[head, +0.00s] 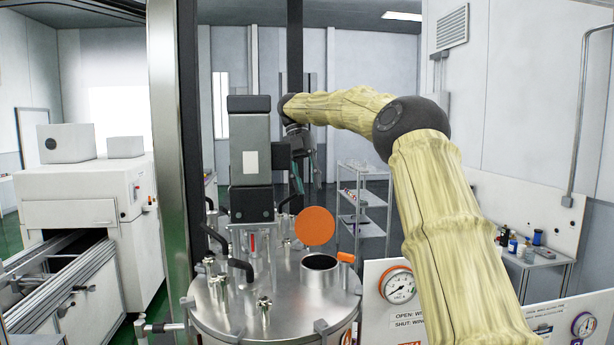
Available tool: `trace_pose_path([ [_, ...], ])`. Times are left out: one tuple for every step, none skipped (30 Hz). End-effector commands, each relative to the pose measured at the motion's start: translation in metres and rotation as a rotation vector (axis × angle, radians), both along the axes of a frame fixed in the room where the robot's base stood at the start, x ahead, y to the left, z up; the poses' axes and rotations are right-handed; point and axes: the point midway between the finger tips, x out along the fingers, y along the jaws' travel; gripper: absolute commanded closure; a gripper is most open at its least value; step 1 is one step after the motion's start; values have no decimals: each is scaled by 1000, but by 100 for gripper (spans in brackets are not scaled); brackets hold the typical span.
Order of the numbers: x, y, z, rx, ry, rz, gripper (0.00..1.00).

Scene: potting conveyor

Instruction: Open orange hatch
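The orange hatch (314,226) is a round orange disc that stands upright, its flat face toward me. It is behind and above a short round metal neck (320,270) with a dark open mouth, on the lid of a steel vessel (225,300). The disc does not cover the mouth. A small orange block (346,257) sits at the right of the neck. My gripper (300,180) is above and slightly left of the hatch, apart from it in the picture. It is small and partly hidden by a grey motor housing, so its finger opening is unclear.
The grey motor housing (250,150) rises from the lid. Black handles (241,268) and metal clamps (263,305) stand around it. A steel post (165,150) is at left. A panel with a pressure gauge (398,286) is at right. A shelf rack (362,205) stands behind.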

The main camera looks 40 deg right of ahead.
Motion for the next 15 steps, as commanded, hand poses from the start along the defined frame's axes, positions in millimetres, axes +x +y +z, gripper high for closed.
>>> trace_pose_path([
  [1, 0, 2, -3, 2, -1, 66],
  [2, 0, 3, -3, 2, -2, 66],
  [2, 0, 4, -2, 3, -1, 66],
  [3, -1, 5, -2, 3, -1, 66],
  [3, -2, 6, -1, 2, -3, 66],
  [4, -4, 7, -1, 2, -2, 66],
  [4, -4, 8, 0, 1, -1, 66],
  [5, -5, 9, -1, 0, -2, 66],
  [5, -6, 11, -1, -1, -2, 66],
  [5, -7, 12, 0, -2, -1, 66],
  [6, -7, 13, -1, -3, -1, 66],
  [6, -8, 14, -1, -4, -1, 66],
  [7, -7, 15, 0, -6, 1, 66],
  [7, -7, 16, -1, -6, 1, 66],
  [7, -8, 17, -2, -8, 1, 66],
])
